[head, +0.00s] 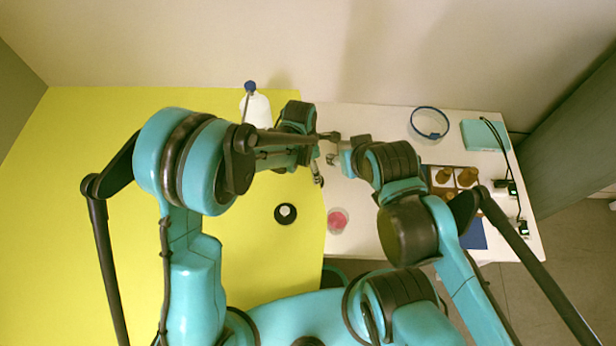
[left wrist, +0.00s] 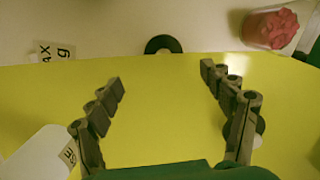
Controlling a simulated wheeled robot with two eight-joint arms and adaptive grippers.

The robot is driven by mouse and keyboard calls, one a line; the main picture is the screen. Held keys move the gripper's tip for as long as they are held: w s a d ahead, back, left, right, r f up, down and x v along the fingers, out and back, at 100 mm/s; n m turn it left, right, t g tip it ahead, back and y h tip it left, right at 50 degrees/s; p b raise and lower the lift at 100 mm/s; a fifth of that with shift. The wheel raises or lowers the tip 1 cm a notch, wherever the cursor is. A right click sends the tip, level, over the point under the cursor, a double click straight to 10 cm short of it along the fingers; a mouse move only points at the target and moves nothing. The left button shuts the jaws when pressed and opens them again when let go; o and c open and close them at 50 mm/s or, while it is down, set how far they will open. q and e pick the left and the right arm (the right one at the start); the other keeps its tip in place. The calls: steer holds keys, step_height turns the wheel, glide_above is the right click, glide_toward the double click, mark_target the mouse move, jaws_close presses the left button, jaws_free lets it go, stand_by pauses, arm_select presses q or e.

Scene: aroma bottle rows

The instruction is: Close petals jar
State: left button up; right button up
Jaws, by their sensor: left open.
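The petals jar (head: 338,220) is a small clear jar with pink contents, standing uncovered on the white table near the yellow surface's edge. It also shows at the upper right of the left wrist view (left wrist: 272,27). A black disc with a white centre (head: 286,213), perhaps a lid, lies on the yellow surface left of the jar. A second dark disc (left wrist: 163,45) lies at the yellow edge in the left wrist view. My left gripper (head: 321,160) is open and empty, above and behind the jar. My right gripper (head: 333,158) is close beside it; its fingers are largely hidden.
A white bottle with a blue cap (head: 257,106) stands at the back. A blue ring-shaped object (head: 429,123), a teal box (head: 483,135) and a brown tray with round items (head: 456,173) are at the right. The yellow surface's front left is clear.

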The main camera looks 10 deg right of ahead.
stand_by(0.3)
arm_select(q)
steer(key=shift+d+f+b, duration=0.2)
steer(key=shift+f+b, duration=0.2)
steer(key=shift+f, duration=0.9)
steer(key=shift+f, duration=0.1)
steer(key=f, duration=0.1)
steer(key=f+b, duration=0.1)
steer(key=f, duration=0.1)
steer(key=f+b, duration=0.1)
steer(key=f, duration=0.1)
steer(key=shift+s+d, duration=0.2)
steer(key=shift+s, duration=0.05)
steer(key=c, duration=1.2)
